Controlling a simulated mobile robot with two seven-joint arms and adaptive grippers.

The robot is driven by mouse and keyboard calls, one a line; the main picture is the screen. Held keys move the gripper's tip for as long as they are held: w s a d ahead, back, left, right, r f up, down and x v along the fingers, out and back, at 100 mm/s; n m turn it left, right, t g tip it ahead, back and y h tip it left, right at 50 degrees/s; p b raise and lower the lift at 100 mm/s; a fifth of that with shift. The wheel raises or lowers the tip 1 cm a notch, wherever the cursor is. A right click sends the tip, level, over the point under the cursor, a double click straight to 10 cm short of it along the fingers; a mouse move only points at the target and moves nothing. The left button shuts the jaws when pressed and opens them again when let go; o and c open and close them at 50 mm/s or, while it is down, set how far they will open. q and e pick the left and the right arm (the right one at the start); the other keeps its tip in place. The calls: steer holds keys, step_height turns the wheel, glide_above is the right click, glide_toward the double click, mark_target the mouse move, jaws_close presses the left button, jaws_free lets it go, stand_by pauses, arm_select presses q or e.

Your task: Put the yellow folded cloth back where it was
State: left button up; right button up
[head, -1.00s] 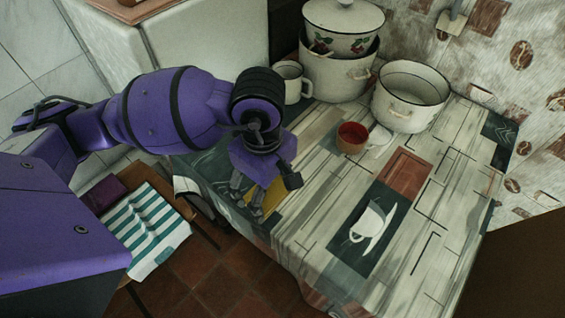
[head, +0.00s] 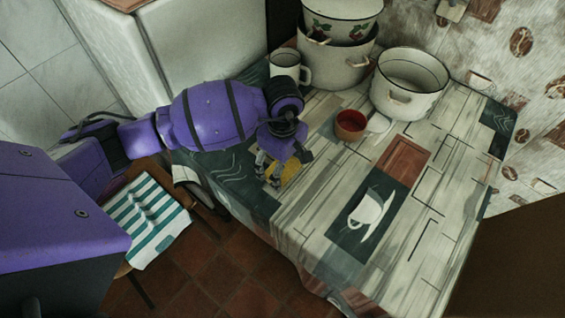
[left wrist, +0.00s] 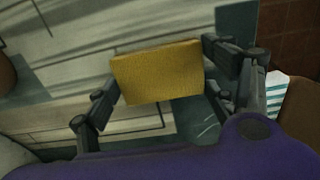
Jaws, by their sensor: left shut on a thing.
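The yellow folded cloth (head: 291,173) is a small flat rectangle at the left part of the table, partly hidden by my gripper in the head view. It shows in full width in the left wrist view (left wrist: 157,73), between the fingers. My left gripper (head: 276,172) is shut on it, pointing down over the patterned tabletop. I cannot tell whether the cloth touches the table. My right gripper is in neither view.
The table (head: 330,226) carries a red-brown cup (head: 350,125), a white mug (head: 285,67), a wide white pot (head: 409,84) and stacked pots (head: 337,64) at the back. A striped cloth (head: 148,220) lies on a stool at the left. The table's front is clear.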

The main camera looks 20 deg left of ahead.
arm_select(q)
steer(key=shift+r, duration=0.1)
steer(key=o, duration=0.7)
steer(key=shift+f, duration=0.3)
steer(key=shift+c, duration=0.2)
steer(key=o, duration=0.4)
steer(key=shift+r, duration=0.1)
steer(key=shift+o, duration=0.2)
